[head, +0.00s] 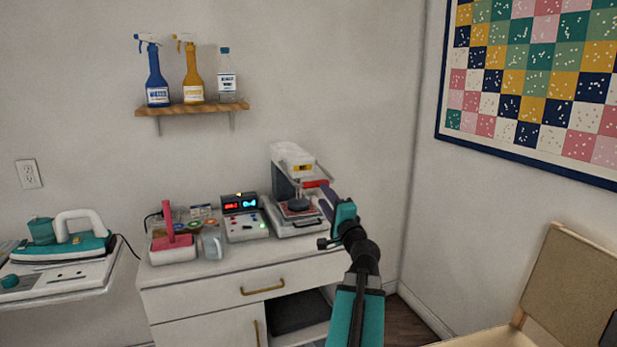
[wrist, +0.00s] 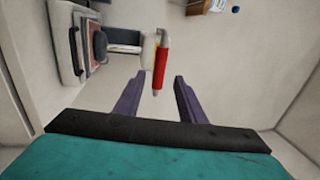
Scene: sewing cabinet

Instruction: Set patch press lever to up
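The patch press (head: 284,186) stands at the right end of the white cabinet top, with a white head over a dark round plate. Its lever has a red grip (head: 316,184), which sticks out to the right toward my gripper (head: 322,202). In the wrist view the press (wrist: 68,45) is at the upper left. There the red grip (wrist: 161,68) appears between the two purple fingertips of my gripper (wrist: 161,77). The fingers are apart with a gap on each side of the grip. I cannot tell how deep the grip sits between them.
A control box with lit displays (head: 244,219) stands left of the press. A pink tray (head: 173,250) and a grey cup (head: 212,243) are farther left. A shelf (head: 191,109) with bottles hangs above. An iron (head: 62,247) is at the far left. An open box (head: 566,268) is at right.

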